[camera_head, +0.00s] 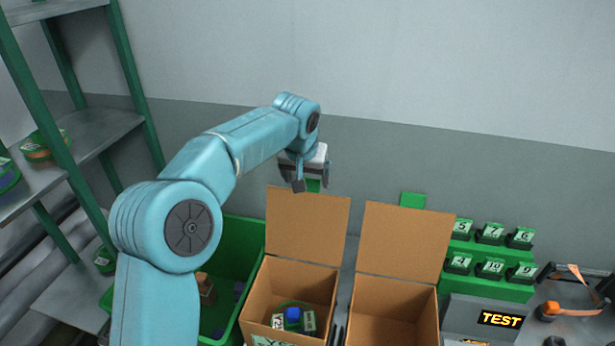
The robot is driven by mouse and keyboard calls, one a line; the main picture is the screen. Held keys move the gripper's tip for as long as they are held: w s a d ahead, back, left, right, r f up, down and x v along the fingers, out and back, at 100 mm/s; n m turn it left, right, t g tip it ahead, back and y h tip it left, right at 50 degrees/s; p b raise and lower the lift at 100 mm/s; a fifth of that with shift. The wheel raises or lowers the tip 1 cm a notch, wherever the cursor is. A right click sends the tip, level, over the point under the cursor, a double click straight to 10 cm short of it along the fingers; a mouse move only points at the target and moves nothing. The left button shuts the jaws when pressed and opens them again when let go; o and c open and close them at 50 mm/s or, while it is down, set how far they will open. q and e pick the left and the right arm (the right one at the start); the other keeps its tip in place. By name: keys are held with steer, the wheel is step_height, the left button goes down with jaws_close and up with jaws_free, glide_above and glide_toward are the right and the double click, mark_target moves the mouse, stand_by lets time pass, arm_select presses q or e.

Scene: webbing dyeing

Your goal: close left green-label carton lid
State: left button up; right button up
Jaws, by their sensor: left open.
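The left carton (259,299) is a brown cardboard box with part of a green label at its front, near the bottom edge of the picture. Its lid (307,228) stands up open at the back. Inside lie a blue item (293,314), a green ring-shaped item and small labelled pieces. My left gripper (311,186) is open and empty, pointing down at the top edge of the raised lid. I cannot tell whether it touches the lid. A green piece shows behind the fingers. My right gripper is not in view.
A second open carton (366,308) stands to the right, its lid (404,240) also upright. A green bin (243,240) is at the left. A green numbered rack (488,285) and a TEST sign (500,320) are at the right. Metal shelves (95,133) stand far left.

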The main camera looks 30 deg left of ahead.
arm_select(q)
steer(key=shift+w+d+f, duration=0.15)
steer(key=shift+w+f, duration=0.3)
steer(key=shift+f, duration=0.25)
steer(key=shift+s, duration=0.15)
